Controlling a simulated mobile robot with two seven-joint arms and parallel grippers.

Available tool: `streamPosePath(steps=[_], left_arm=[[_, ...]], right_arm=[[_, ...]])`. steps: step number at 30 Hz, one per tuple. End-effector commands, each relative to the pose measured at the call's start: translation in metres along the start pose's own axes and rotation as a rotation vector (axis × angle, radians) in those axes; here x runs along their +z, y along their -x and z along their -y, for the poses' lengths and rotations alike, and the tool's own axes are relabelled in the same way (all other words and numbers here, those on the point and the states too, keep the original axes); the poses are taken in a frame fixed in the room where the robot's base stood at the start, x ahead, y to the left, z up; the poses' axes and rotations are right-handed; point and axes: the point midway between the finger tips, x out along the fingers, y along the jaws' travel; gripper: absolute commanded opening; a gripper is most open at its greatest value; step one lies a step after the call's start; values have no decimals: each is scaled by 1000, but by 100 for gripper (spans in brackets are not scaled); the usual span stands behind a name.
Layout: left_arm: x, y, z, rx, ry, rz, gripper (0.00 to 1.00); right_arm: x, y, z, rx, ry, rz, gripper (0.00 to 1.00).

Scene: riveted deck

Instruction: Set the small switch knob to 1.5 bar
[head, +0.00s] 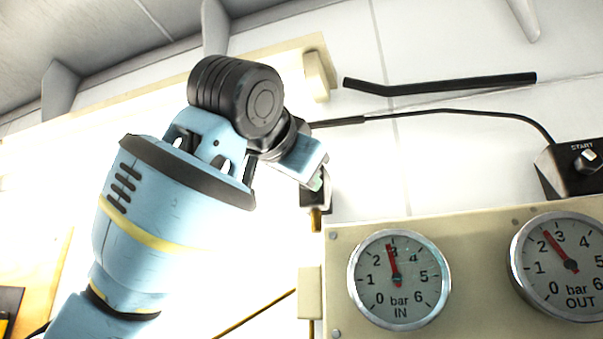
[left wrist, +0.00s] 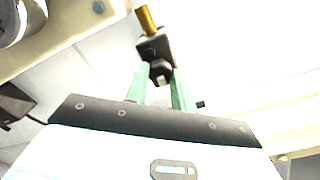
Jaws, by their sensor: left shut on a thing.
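A small black block (head: 313,198) with a brass stem (head: 316,219) sits left of the gauge panel, and it also shows in the left wrist view (left wrist: 152,47). A small dark knob (left wrist: 161,70) with a pale face projects from this block. My left gripper (head: 318,183) has its green fingertips on both sides of the knob and is shut on it. In the head view the knob is mostly hidden by the gripper, and no scale or setting is readable. The IN gauge (head: 399,279) reads about 3 bar; the OUT gauge (head: 565,266) reads between 2 and 3. My right gripper is not in view.
The cream panel (head: 466,243) carries both gauges. A black box (head: 562,182) marked START, with a knob, stands at the right edge above it; a cable (head: 455,110) runs left from it. A black bar (head: 440,86) lies further back on pale tiles.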

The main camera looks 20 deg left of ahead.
Motion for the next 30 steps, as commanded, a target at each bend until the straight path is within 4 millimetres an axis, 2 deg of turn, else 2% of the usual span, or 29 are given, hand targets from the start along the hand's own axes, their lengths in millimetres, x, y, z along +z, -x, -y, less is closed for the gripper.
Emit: streamPosePath(steps=[3, 4, 9, 20, 30], left_arm=[[0, 0, 0, 0, 0, 1, 2], [0, 0, 0, 0, 1, 1, 26], [0, 0, 0, 0, 1, 1, 47], [0, 6, 0, 0, 1, -1, 47], [-1, 56, 0, 0, 0, -3, 47]], right_arm=[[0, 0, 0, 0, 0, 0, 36], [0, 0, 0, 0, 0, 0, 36], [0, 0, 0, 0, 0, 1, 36], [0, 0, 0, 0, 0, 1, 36], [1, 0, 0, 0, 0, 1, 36]])
